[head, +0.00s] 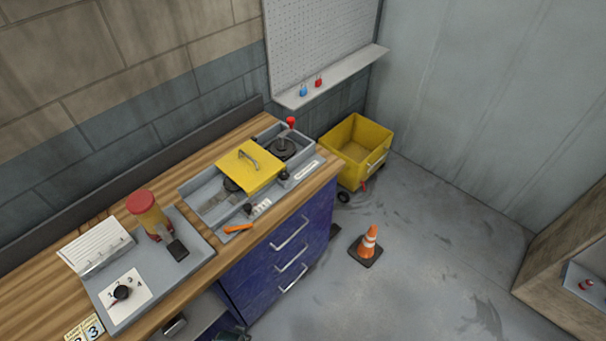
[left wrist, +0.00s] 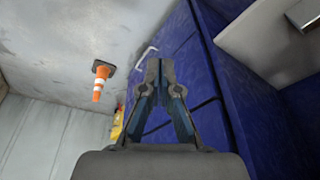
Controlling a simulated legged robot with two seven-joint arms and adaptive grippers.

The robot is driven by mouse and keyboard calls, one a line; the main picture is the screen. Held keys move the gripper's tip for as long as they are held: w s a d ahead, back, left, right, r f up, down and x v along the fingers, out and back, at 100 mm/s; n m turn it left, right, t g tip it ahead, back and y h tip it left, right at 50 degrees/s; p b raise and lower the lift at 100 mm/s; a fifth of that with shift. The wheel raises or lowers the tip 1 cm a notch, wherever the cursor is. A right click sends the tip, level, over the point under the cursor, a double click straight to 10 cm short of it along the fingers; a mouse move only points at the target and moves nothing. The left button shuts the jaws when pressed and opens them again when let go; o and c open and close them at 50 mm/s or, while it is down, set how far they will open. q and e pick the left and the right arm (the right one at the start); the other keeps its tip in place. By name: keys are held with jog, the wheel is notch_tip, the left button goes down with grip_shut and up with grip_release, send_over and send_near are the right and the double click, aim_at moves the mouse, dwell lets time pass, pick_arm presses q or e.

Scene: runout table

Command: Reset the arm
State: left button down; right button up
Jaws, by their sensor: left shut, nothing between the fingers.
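My left gripper (left wrist: 161,68) shows in the left wrist view with its two fingers closed together at the tips and nothing between them. It is in front of the blue drawer cabinet (left wrist: 215,65), which fills the right of that view; I cannot tell whether it touches. In the head view the blue cabinet (head: 262,284) stands under the wooden bench. A small dark piece shows at the bottom edge there, too cut off to name. My right gripper is in neither view.
An orange cone (head: 369,242) and yellow cart (head: 356,147) stand on the floor. Floor right of the cabinet is mostly clear.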

pick_arm(q)
jog(key=s+a+f+g+b, duration=0.1)
jog(key=s+f, duration=0.4)
jog(key=f, duration=0.5)
jog(key=s+f, duration=0.4)
jog(key=f, duration=0.6)
jog(key=s+a+f+b, duration=0.1)
jog(key=s+a+f, duration=0.1)
jog(key=s+f, duration=0.6)
jog(key=s, duration=0.3)
jog(key=shift+s+a+f+g, duration=0.2)
jog(key=shift+s+a+g, duration=0.1)
jog(key=shift+g, duration=0.1)
